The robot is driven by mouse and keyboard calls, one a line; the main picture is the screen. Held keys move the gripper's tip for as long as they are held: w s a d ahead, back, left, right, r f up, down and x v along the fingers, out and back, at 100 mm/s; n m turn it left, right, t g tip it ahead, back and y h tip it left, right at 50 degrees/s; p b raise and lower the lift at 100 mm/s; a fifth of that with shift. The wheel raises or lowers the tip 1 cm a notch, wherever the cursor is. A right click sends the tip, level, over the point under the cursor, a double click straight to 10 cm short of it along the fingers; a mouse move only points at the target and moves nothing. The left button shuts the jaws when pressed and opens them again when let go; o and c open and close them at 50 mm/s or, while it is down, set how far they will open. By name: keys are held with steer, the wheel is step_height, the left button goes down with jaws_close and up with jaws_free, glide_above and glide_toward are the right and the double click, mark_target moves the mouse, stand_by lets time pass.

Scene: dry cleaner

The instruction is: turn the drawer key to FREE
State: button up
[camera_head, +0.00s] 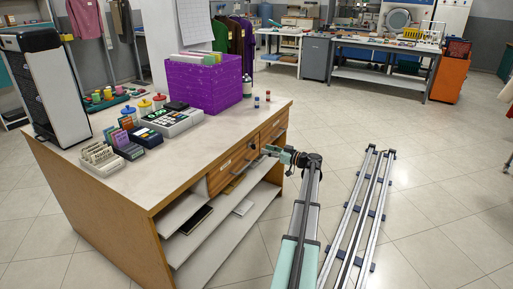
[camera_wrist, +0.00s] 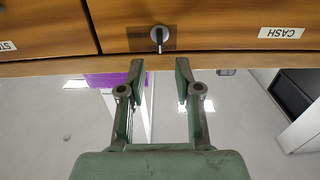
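The drawer key (camera_wrist: 159,39) is a grey and dark knob, its narrow handle upright in the wrist view. It sits on a dark brown plate (camera_wrist: 136,38) on the wooden drawer front; the plate's lettering is too faint to read. My gripper (camera_wrist: 159,77) is open and empty, its two green-grey fingers either side of the key's line and apart from it. In the head view my gripper (camera_head: 272,151) is close to the counter's drawer fronts, and the key cannot be made out there.
A drawer labelled CASH (camera_wrist: 281,33) shows upside down in the wrist view. The wooden counter (camera_head: 97,210) carries a purple box (camera_head: 204,86), a card terminal and small racks. Open shelves (camera_head: 225,222) lie below the drawers. Floor rails (camera_head: 363,210) stand at right.

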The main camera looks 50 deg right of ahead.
mark_target(253, 146)
steer(key=w, duration=0.6)
steer(key=shift+w+a, duration=0.25)
steer(key=shift+a, duration=0.1)
jaws_close()
